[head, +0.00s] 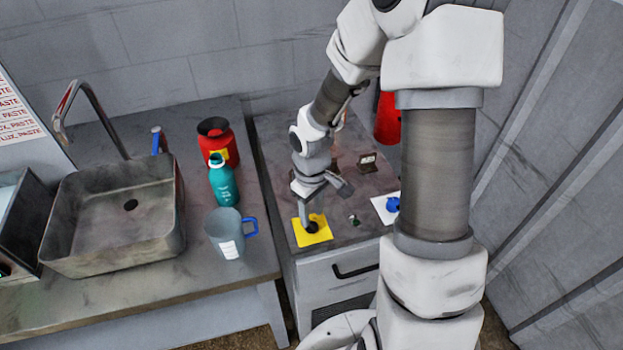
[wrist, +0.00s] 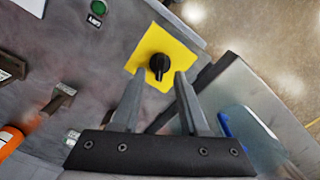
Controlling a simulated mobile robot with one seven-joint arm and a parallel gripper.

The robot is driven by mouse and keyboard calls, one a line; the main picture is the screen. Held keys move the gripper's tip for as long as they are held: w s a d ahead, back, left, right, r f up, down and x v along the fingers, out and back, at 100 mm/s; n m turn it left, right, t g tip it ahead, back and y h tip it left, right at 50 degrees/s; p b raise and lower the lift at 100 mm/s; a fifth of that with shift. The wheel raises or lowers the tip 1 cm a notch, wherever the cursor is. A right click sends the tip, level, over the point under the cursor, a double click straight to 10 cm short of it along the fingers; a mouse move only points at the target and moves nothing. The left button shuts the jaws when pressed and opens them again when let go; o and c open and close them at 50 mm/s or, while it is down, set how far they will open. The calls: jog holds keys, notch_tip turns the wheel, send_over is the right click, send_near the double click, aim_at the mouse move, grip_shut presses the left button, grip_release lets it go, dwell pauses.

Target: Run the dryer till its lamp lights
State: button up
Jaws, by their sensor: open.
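A black knob (wrist: 160,66) sits on a yellow plate (wrist: 184,58) on the cabinet top; the plate (head: 299,235) also shows in the head view. My gripper (wrist: 157,74) points down at the knob, open, with the knob visible between its two fingertips. I cannot tell whether the fingers touch it. A small round green lamp (wrist: 98,6) with a printed label beside it is near the top of the wrist view. It looks dull green, with no clear glow. In the head view my gripper (head: 311,217) partly covers the knob.
A blue knob (head: 393,204) on a white plate (head: 379,210) is to the right. A red cylinder (head: 386,119) stands behind. On the left bench are a sink (head: 80,245), a red container (head: 211,140), a teal bottle (head: 223,184) and a mug (head: 224,238).

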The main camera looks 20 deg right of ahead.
aim_at(312, 222)
notch_tip(312, 222, up, 15)
jog(key=p, duration=0.1)
jog(key=shift+f+p, duration=0.15)
jog(key=shift+p, duration=0.2)
